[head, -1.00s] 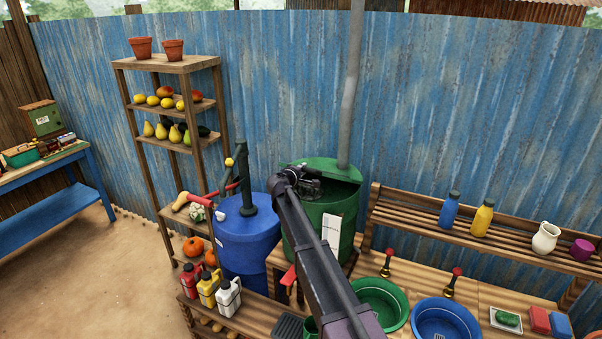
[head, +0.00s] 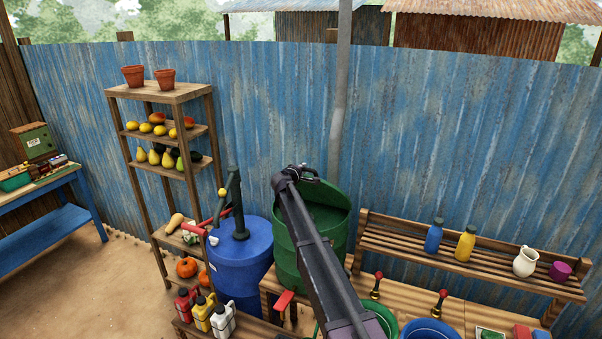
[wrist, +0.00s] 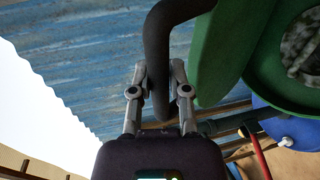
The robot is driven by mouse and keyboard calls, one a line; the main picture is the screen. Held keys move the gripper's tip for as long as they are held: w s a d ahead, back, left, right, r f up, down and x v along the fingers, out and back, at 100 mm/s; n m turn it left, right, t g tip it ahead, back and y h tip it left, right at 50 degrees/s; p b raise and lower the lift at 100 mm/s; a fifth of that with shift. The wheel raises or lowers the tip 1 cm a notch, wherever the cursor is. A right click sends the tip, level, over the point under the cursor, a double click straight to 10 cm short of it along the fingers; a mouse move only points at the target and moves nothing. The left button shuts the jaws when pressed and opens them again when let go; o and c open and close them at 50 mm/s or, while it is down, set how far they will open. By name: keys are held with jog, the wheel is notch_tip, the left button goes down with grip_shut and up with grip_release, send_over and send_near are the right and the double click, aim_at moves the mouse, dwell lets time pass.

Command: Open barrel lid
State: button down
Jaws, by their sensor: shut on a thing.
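The green barrel (head: 288,262) stands right of the blue barrel, partly hidden behind my arm. Its green lid (head: 335,196) is tilted up at the back, and the open mouth shows below it. My gripper (head: 310,178) is above the barrel's rim near the raised lid. In the wrist view my gripper (wrist: 160,76) is shut on a dark curved handle (wrist: 160,40), with a finger on either side of it. The green lid (wrist: 212,62) is just right of the handle there, and the barrel's rim (wrist: 262,85) and mouth are farther right.
A blue barrel (head: 240,262) with a dark hand pump (head: 237,205) stands close on the left. A grey pipe (head: 340,100) runs down the blue corrugated wall behind. A wooden rack (head: 470,262) with bottles and a white jug is on the right.

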jog(key=shift+w+r, duration=0.15)
jog(key=shift+w, duration=0.05)
jog(key=c, duration=0.6)
grip_release()
jog(key=shift+s, duration=0.1)
